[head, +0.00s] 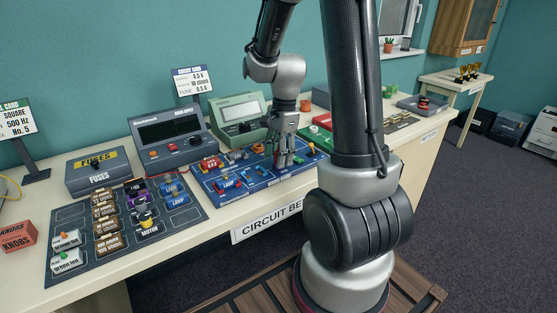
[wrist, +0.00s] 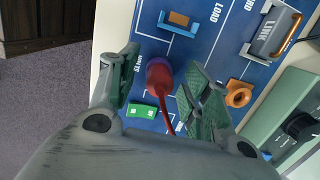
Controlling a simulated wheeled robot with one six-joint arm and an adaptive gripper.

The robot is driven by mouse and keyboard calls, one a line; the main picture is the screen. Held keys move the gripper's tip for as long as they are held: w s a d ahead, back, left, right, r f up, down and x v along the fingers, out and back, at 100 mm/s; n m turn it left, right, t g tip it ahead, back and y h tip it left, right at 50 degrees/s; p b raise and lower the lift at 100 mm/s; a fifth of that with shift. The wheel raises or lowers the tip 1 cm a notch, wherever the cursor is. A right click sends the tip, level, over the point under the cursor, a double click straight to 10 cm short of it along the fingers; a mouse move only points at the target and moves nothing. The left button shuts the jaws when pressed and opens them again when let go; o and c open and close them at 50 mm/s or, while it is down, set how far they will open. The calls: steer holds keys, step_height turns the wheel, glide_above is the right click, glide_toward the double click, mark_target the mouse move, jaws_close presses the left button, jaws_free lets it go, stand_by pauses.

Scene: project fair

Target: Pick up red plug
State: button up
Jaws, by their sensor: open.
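The red plug (wrist: 159,78), with a purplish end and a red lead running down from it, shows in the wrist view on the blue circuit board (wrist: 210,52). My gripper (wrist: 163,70) is open, with one finger on each side of the plug; the left finger looks close to it and a gap shows on the right. I cannot tell whether either finger touches it. In the head view my gripper (head: 284,160) points down over the right part of the board, and I cannot make out the plug there.
An orange ring-shaped part (wrist: 238,93), a green block (wrist: 141,111) and a component marked LINK (wrist: 272,32) sit near my fingers. A green meter (head: 239,112) and a grey meter (head: 168,136) stand behind the board. A dark mat (head: 70,217) with several parts lies left.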

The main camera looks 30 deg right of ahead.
steer(key=shift+c, duration=0.5)
jaws_close()
